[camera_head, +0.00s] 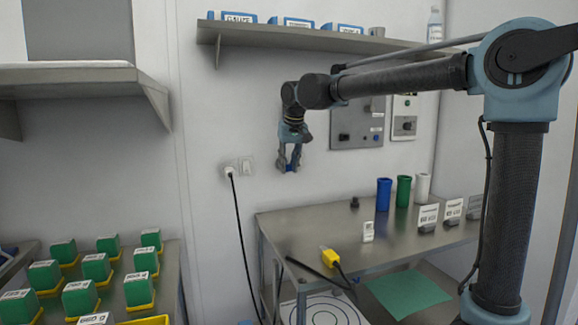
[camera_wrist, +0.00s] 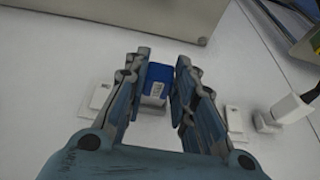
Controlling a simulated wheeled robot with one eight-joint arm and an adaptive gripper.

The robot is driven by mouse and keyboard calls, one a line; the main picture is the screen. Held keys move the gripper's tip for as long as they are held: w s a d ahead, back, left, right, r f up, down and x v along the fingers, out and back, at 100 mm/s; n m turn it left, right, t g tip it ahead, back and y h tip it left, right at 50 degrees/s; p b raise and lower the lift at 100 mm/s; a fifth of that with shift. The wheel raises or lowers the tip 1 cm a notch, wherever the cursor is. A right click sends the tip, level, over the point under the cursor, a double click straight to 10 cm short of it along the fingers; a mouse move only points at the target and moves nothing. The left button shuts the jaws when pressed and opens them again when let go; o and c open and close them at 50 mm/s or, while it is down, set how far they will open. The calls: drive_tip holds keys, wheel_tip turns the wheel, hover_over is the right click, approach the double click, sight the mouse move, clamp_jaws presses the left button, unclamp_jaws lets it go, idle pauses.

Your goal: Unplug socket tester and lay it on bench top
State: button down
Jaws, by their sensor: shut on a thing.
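The socket tester, a small blue block with a white label (camera_wrist: 158,86), sits between my fingers in the wrist view. My gripper (camera_head: 289,166) is shut on it, close to the back wall, to the right of two white wall plates. In the head view only a bit of blue shows between the fingertips. I cannot tell whether the tester is still seated in a socket, since the fingers and its body hide that spot. The metal bench top (camera_head: 298,229) lies below and to the right of my gripper.
A white plug (camera_head: 230,170) with a black cable sits in the left wall plate. The bench holds a yellow device (camera_head: 329,257), a white item (camera_head: 368,232), blue, green and white cups, and label stands. A shelf (camera_head: 300,38) runs above; a grey panel (camera_head: 356,127) hangs right.

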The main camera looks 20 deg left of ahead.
drive_tip(key=shift+s+d, duration=1.35)
drive_tip(key=shift+s, duration=0.3)
idle(1.4)
